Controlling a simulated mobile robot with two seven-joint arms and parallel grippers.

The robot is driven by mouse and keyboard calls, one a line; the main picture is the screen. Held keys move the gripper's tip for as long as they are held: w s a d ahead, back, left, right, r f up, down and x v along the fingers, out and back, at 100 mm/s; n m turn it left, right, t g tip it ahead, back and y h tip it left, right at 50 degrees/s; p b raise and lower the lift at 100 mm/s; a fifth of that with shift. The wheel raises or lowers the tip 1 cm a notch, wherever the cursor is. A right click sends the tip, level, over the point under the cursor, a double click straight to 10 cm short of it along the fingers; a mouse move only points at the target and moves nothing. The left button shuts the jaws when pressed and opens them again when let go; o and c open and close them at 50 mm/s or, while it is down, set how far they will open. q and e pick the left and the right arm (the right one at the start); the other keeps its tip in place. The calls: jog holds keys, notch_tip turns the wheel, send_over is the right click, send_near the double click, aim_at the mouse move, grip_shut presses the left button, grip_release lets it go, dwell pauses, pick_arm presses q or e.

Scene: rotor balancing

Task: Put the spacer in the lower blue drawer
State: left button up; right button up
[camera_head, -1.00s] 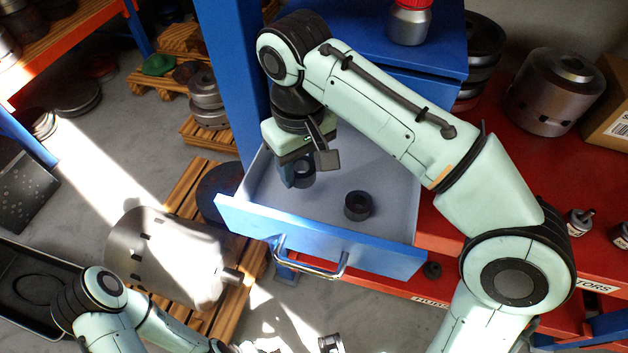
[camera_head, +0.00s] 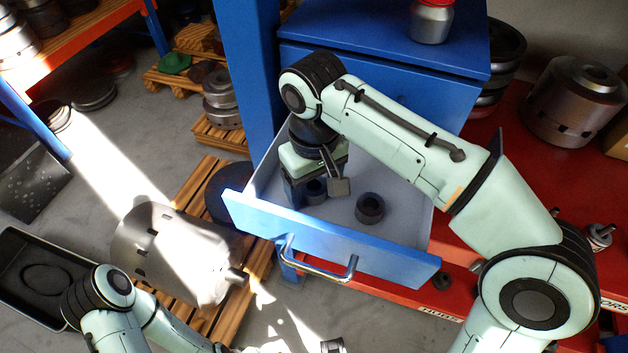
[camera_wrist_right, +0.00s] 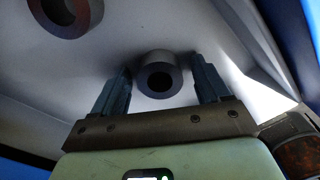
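The lower blue drawer (camera_head: 330,241) is pulled out, with a grey inside and a metal bar handle. My right gripper (camera_head: 307,192) reaches down into its left part. In the right wrist view the two fingers of my right gripper (camera_wrist_right: 158,75) stand apart. The spacer (camera_wrist_right: 159,76), a short dark ring, is between and just beyond them, with a narrow gap on each side. It appears to sit on the drawer floor. In the head view the spacer (camera_head: 315,191) is partly hidden by the gripper.
A second dark ring (camera_head: 370,208) lies in the drawer to the right; it also shows in the right wrist view (camera_wrist_right: 66,14). A red-capped bottle (camera_head: 431,22) stands on the blue cabinet top (camera_head: 375,45). A large metal cylinder (camera_head: 170,253) lies on a pallet left of the drawer.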

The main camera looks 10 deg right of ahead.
aim_at(314, 186)
jog(key=shift+r, duration=0.1)
pick_arm(q)
jog(key=r+p, duration=0.1)
jog(key=w+r+p, duration=0.1)
jog(key=r+p, duration=0.1)
jog(key=w+r+p, duration=0.1)
jog(key=r, duration=0.1)
jog(key=shift+w+r, duration=0.1)
jog(key=shift+w, duration=0.15)
pick_arm(e)
notch_tip(314, 186, up, 12)
pick_arm(q)
jog(key=shift+s, duration=0.1)
